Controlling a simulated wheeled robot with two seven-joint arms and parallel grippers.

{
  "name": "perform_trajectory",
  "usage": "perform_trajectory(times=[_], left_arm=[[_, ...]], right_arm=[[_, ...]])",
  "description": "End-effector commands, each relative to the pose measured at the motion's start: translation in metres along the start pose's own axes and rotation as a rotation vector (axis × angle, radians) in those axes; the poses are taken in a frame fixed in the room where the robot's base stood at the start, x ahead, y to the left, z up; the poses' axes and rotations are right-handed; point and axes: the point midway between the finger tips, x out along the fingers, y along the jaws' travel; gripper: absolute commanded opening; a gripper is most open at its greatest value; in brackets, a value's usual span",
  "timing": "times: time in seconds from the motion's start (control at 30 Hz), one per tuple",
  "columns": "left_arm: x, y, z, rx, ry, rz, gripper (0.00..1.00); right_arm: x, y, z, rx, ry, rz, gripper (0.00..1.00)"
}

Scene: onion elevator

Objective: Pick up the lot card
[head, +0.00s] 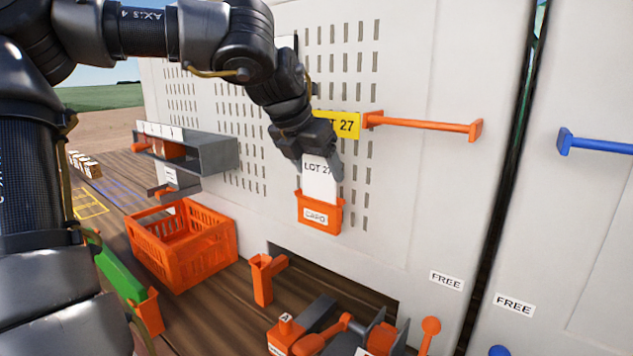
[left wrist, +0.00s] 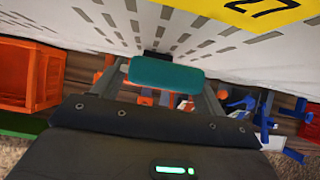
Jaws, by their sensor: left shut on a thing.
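The lot card (head: 319,186) is white and reads "LOT 27". It stands upright in the head view, its lower edge at or behind the front of an orange holder (head: 320,200) on the pale slotted panel. My left gripper (head: 322,164) comes from above and is shut on the card's upper part, hiding its top edge. In the left wrist view a teal rounded piece (left wrist: 166,73) lies across the fingers; I cannot tell whether it belongs to the card. My right gripper is not in view.
A yellow "27" sign (head: 347,124) and an orange bar (head: 425,123) sit close to the gripper's right. An orange crate (head: 182,250) stands on the wooden deck at lower left. Orange handles and levers (head: 262,280) stand below. The panel right of the card is clear.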

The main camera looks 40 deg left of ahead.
Motion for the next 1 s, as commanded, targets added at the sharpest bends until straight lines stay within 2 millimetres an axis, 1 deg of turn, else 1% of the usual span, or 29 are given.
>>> perform_trajectory(times=[0.1,0.17,0.27,0.37,0.4,0.5,0.6,0.7,0.8,1.0], left_arm=[[-0.021,0.000,0.014,-0.002,-0.006,0.002,0.49],[-0.035,0.000,0.024,-0.002,-0.005,0.000,0.49],[-0.065,-0.001,0.043,-0.004,-0.006,-0.002,0.49],[-0.099,-0.001,0.065,-0.004,-0.004,-0.004,0.49],[-0.112,-0.001,0.073,-0.004,-0.002,-0.003,0.49],[-0.141,-0.001,0.092,-0.003,-0.001,-0.004,0.49],[-0.166,-0.001,0.107,-0.003,0.000,-0.003,0.49],[-0.184,0.000,0.119,-0.001,0.000,-0.002,0.49],[-0.196,0.000,0.126,-0.001,0.001,-0.001,0.49],[-0.206,0.000,0.133,0.000,0.001,0.000,0.49]], right_arm=[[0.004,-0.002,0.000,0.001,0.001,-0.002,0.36],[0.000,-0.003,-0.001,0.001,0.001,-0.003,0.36],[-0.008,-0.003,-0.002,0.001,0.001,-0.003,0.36],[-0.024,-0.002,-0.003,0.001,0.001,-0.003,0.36],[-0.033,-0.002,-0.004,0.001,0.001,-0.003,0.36],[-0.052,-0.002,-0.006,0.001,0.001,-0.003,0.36],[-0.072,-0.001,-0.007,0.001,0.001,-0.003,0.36],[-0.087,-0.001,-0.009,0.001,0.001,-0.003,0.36],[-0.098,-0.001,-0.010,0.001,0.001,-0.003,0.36],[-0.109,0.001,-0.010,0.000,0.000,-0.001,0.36]])
